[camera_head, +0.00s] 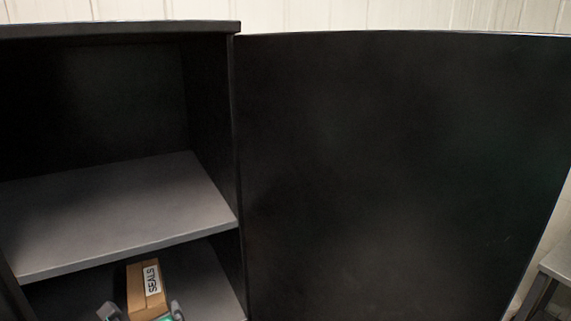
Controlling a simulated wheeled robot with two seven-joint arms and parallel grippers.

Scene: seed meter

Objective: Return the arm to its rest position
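A cardboard box (145,285) with a white label reading SEALS sits in the lower compartment of the open dark cabinet, at the bottom left of the view. Two grey fingertips of a gripper (142,312), which looks like my left one, show at the bottom edge, one on each side of the box. They stand apart, with a small gap between the left fingertip and the box, so the gripper looks open. The rest of this arm is below the picture. My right gripper is not in view.
The cabinet's grey middle shelf (115,215) is bare and lies just above the box. The large black door (390,180) stands open and fills the right side. A grey table or stool (556,265) shows at the far right edge.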

